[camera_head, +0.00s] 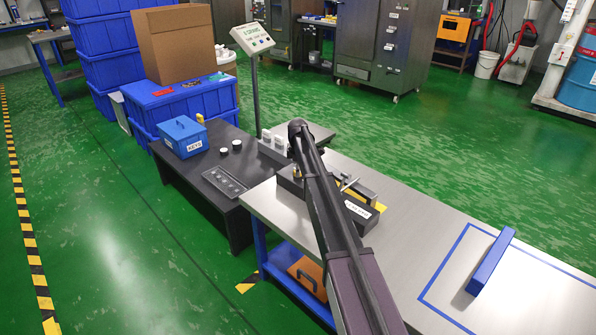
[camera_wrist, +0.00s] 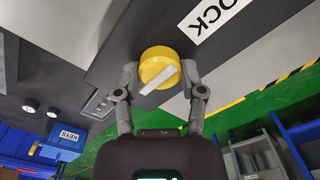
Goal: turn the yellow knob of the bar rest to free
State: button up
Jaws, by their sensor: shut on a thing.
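The yellow knob (camera_wrist: 152,63) is at the top middle of the wrist view, with a pale pointer bar running diagonally across its face, from lower left to upper right. My gripper (camera_wrist: 160,75) has one finger on each side of the knob and is shut on it. The knob sits on a dark body (camera_wrist: 115,35), with a white label (camera_wrist: 205,27) reading "OCK" at its visible end, cut by the frame edge. In the head view the dark block with a white label (camera_head: 358,208) lies on the bench beside my arm. My arm hides the knob and fingers there.
A grey bench (camera_head: 420,235) carries a blue bar (camera_head: 491,262) near a blue taped outline. A dark low table (camera_head: 215,165) holds a blue KEYS box (camera_head: 183,137) and a slotted tray (camera_head: 225,181).

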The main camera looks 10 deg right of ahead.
jog(key=m, duration=0.4)
jog(key=shift+d+m, duration=0.1)
jog(key=shift+m, duration=0.2)
jog(key=m, duration=0.4)
jog(key=shift+m, duration=0.3)
jog(key=m, duration=0.4)
jog(key=shift+s, duration=0.1)
jog(key=shift+m, duration=2.3)
jog(key=o, duration=1.1)
jog(key=shift+o, duration=0.2)
